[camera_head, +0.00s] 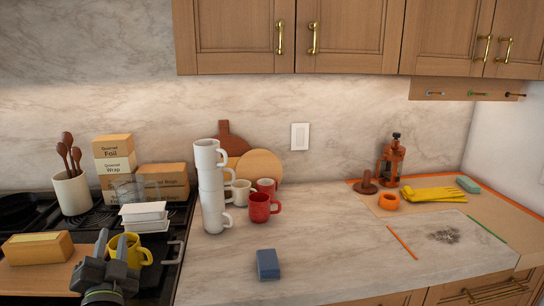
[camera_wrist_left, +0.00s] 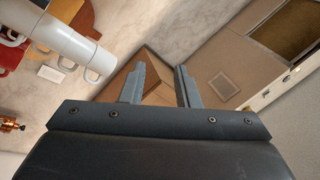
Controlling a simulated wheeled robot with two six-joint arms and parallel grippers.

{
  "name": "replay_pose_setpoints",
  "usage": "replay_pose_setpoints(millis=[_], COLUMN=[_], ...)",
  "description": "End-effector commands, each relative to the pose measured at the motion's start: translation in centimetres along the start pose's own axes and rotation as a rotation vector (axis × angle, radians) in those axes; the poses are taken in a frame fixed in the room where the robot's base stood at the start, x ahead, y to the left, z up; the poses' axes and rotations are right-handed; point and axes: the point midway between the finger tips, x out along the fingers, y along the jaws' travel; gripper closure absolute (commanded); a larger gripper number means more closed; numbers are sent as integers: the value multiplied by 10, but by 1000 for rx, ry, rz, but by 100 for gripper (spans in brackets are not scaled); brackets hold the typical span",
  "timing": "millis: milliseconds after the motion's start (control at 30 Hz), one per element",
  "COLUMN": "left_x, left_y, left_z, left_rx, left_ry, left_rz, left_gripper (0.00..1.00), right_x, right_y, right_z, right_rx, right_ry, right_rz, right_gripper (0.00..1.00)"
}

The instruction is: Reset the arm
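My left gripper (camera_head: 112,244) is at the lower left of the head view, its fingers pointing up, in front of the yellow mug (camera_head: 134,250). In the left wrist view, its two fingers (camera_wrist_left: 160,84) stand apart with nothing between them, so it is open and empty. My right gripper is in neither view.
A tall stack of white mugs (camera_head: 212,190) and a red mug (camera_head: 261,208) stand right of the gripper. White containers (camera_head: 143,216) and boxes (camera_head: 164,182) are behind it. A blue sponge (camera_head: 268,264) lies near the front edge. The middle countertop (camera_head: 335,235) is clear.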

Motion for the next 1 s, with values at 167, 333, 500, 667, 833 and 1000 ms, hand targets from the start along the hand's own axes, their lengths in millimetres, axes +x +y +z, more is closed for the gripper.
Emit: replay_pose_setpoints(millis=[167,333,500,667,833,1000], left_x=[-92,-200,-293,-363,-406,-407], left_y=[39,67,78,80,87,114], left_z=[98,156,176,178,182,211], left_rx=[-159,-270,-334,-371,-388,-385], left_ry=[-413,-782,-1056,-1253,-1381,-1392], left_rz=[197,388,544,666,750,755], left_gripper=[71,71,71,71,71,71], right_x=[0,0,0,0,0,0], right_y=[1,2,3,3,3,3], right_z=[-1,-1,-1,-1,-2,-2], right_rx=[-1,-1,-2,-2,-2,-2], right_ry=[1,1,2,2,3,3], right_rz=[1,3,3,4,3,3], right_gripper=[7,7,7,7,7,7])
